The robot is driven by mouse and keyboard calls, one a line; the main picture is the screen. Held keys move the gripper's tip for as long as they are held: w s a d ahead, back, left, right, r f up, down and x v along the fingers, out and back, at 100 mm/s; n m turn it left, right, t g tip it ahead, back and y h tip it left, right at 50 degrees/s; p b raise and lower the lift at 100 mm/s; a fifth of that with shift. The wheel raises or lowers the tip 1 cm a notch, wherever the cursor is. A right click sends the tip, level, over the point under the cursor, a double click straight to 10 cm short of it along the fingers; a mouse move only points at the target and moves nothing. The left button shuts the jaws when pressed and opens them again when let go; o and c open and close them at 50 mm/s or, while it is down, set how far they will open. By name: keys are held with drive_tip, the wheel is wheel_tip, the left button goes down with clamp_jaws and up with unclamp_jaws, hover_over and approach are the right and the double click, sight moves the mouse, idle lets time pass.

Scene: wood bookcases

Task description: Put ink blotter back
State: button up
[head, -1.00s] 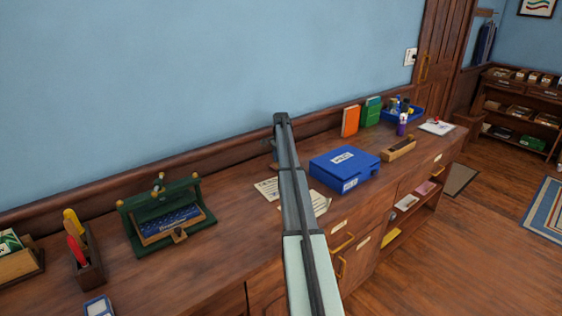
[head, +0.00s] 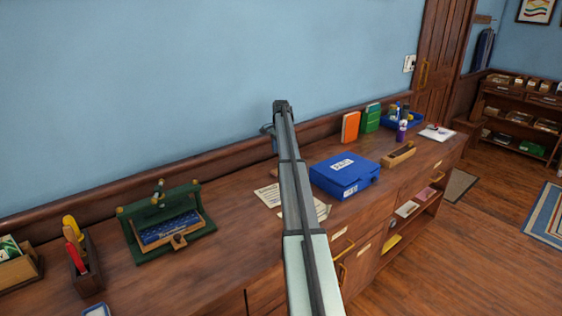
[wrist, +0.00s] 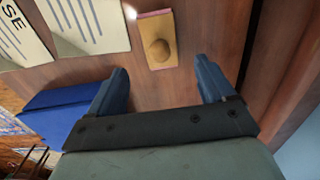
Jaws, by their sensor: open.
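The likely ink blotter is a small tan wooden block with a round knob and a pinkish edge (wrist: 158,42). In the wrist view it lies on the brown wooden top, just beyond my gripper (wrist: 163,80). My gripper is open and empty, its two fingers apart, with the block ahead of the gap between them.
Printed papers (head: 268,194) and a blue box (head: 344,175) lie on the counter by my arm. A green stand with a blue panel (head: 165,222) is at left, beside a pen holder (head: 82,268). Orange (head: 350,127) and green books (head: 371,117) stand near the wall.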

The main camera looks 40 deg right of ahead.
drive_tip(key=shift+r, duration=1.85)
